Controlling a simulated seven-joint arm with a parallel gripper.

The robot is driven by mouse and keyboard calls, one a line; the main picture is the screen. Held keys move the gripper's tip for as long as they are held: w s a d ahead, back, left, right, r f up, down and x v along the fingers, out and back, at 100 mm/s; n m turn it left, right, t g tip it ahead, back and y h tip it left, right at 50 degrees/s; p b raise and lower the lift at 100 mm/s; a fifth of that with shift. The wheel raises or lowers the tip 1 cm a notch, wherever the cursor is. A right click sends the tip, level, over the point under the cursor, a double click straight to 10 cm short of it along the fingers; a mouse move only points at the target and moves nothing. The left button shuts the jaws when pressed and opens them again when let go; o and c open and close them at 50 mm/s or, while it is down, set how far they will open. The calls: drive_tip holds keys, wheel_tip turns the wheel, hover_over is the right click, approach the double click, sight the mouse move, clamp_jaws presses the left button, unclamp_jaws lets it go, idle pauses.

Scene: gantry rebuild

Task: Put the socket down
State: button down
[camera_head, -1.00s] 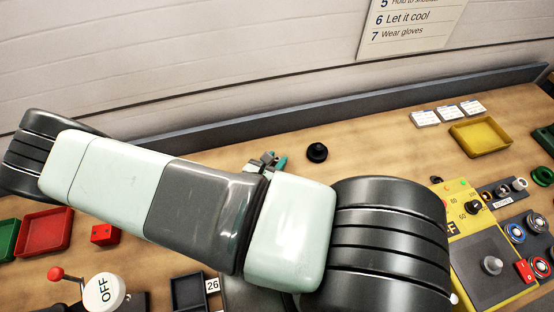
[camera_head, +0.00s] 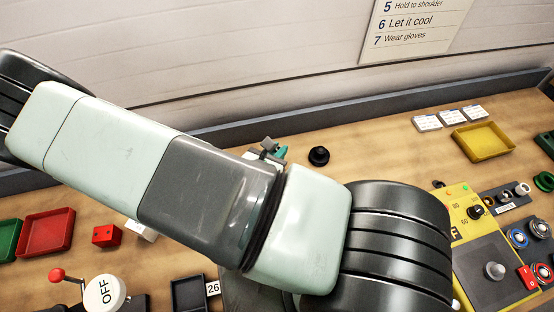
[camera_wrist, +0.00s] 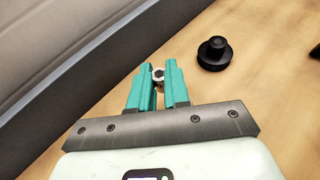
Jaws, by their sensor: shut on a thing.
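The socket (camera_wrist: 158,74) is a small, ring-like metal piece with a dark opening in the wrist view. It sits between the teal fingertips of my gripper (camera_wrist: 158,67), which is shut on it. In the head view a bit of my gripper's teal finger (camera_head: 281,152) shows beyond my arm, over the back of the bench; the socket cannot be made out there. Whether the socket touches the bench is not clear.
A black knob-like part (camera_wrist: 214,54) stands on the bench right of my gripper; it also shows in the head view (camera_head: 319,156). A grey back edge (camera_wrist: 62,87) runs along the left. A yellow tray (camera_head: 483,142) and control panel (camera_head: 490,260) are farther right.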

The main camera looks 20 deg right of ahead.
drive_tip(key=shift+r, duration=1.95)
drive_tip(key=shift+f, duration=0.1)
